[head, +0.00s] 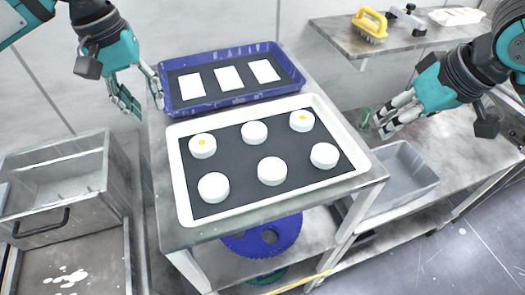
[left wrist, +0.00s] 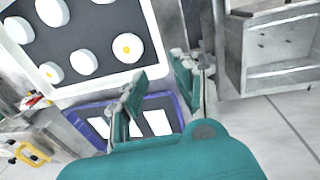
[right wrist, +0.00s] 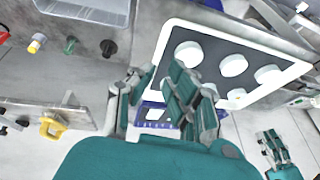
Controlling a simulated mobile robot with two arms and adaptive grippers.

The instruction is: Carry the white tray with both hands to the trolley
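The white tray (head: 175,172) lies flat on a metal table (head: 345,188). It has a dark liner and several round white pucks, some with a yellow dot. My left gripper (head: 138,93) is open and empty, left of the tray's far-left corner and beside the blue tray. My right gripper (head: 372,122) is open and empty, just right of the white tray's right edge. Neither gripper touches the white tray. The tray's rim also shows in the left wrist view (left wrist: 105,83) and the right wrist view (right wrist: 240,37). I cannot tell which furniture is the trolley.
A blue tray (head: 225,102) with three white rectangles sits directly behind the white tray. A grey bin (head: 412,185) stands on the right-hand bench. A yellow-handled brush (head: 370,24) is on the shelf. A metal box (head: 65,190) stands left. A blue ring (head: 262,240) lies below the tabletop.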

